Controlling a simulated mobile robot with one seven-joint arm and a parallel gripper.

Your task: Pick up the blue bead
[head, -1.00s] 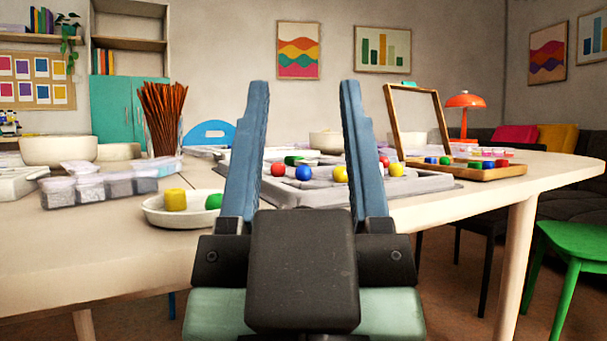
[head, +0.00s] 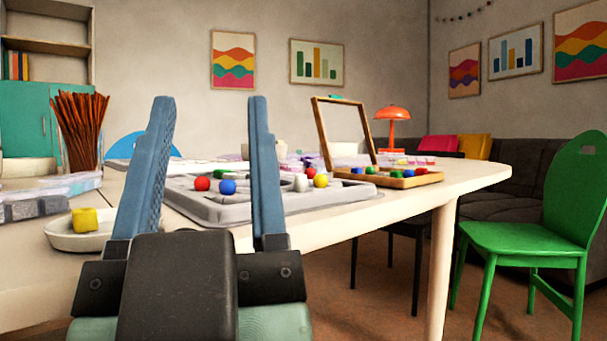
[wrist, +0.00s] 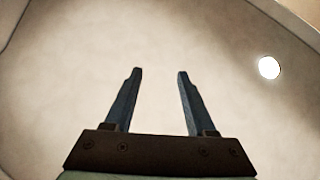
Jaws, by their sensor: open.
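The blue bead (head: 227,187) is a round ball on the grey board (head: 300,203) on the table. In the head view it shows between my two fingers, nearer the right one. A red bead (head: 202,184) sits just left of it. My gripper (head: 210,101) is open and empty, pointing up in front of the table. The fingers stand nearer the camera than the bead, apart from it. In the wrist view my open gripper (wrist: 160,72) shows only against the ceiling; no bead is seen there.
A yellow bead (head: 320,181) lies farther right on the board. A white dish (head: 62,236) with a yellow cube (head: 85,220) stands at the left. A wooden lidded box (head: 418,180) with coloured pieces stands at the right. A green chair (head: 525,240) stands on the floor at the right.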

